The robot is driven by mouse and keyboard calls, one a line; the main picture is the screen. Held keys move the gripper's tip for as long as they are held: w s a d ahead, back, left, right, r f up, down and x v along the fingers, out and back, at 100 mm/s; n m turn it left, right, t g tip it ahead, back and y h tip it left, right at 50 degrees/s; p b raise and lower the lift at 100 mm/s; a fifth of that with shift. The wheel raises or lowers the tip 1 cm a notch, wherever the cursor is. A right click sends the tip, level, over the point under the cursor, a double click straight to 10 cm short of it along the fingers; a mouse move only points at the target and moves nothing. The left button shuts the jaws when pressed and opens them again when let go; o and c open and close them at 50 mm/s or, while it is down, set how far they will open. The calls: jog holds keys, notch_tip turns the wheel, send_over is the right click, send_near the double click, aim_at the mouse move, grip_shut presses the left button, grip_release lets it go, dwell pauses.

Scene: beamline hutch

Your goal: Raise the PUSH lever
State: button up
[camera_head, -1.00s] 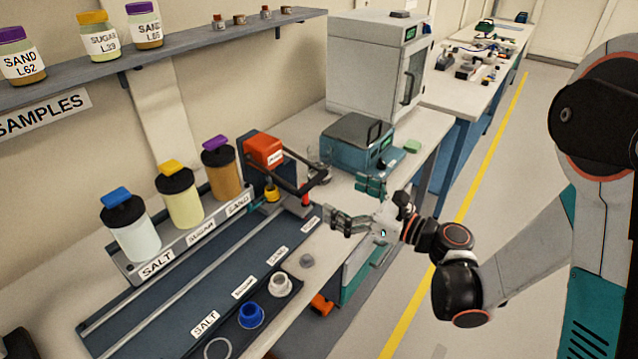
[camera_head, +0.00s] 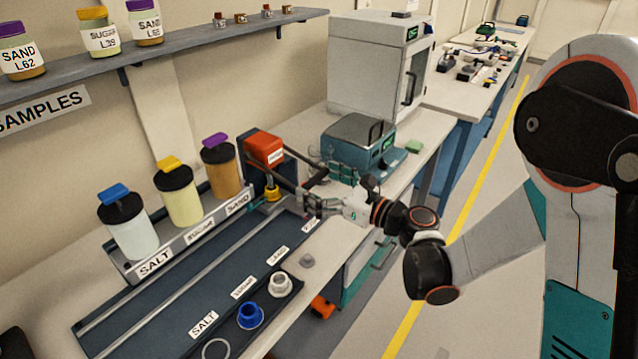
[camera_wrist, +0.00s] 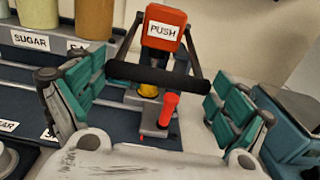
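The PUSH lever is a black bar (camera_wrist: 158,75) on two dark arms, joined to a red-orange block (camera_wrist: 164,28) with a PUSH label. In the head view the red-orange block (camera_head: 264,148) stands at the far end of the dark rail, and the lever's arms slope down toward my gripper (camera_head: 318,190). In the wrist view my gripper (camera_wrist: 153,104) is open, its teal-padded fingers spread wide to either side. The black bar crosses between and just beyond the fingers. I cannot tell whether it touches them.
A red peg (camera_wrist: 168,110) and a yellow piece (camera_wrist: 148,90) sit below the bar. Salt (camera_head: 130,228), sugar (camera_head: 180,198) and sand (camera_head: 221,170) canisters stand left. A teal machine (camera_head: 358,140) stands close behind my gripper. A blue cup (camera_head: 250,316) and a white cup (camera_head: 280,285) are at the front.

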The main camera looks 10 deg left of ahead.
jog(key=shift+c, duration=1.1)
jog(key=r+h+p, duration=0.1)
jog(key=r+p, duration=0.2)
jog(key=p, duration=0.1)
jog(key=r+g+h+p, duration=0.1)
jog(key=r+h+p, duration=0.1)
jog(key=r+p, duration=0.1)
jog(key=r+g+h+p, duration=0.1)
jog(key=r+p, duration=0.2)
jog(key=p, duration=0.2)
jog(key=shift+w+a+r+h, duration=0.1)
jog(key=shift+a+r+h, duration=0.2)
jog(key=shift+a+h, duration=0.1)
jog(key=w+a+r+g+h+p, duration=0.2)
jog(key=a+r+h+p, duration=0.3)
jog(key=r+p, duration=0.3)
jog(key=shift+w+a, duration=0.25)
jog(key=shift+a, duration=0.05)
jog(key=o, duration=1.2)
jog(key=shift+a, duration=0.15)
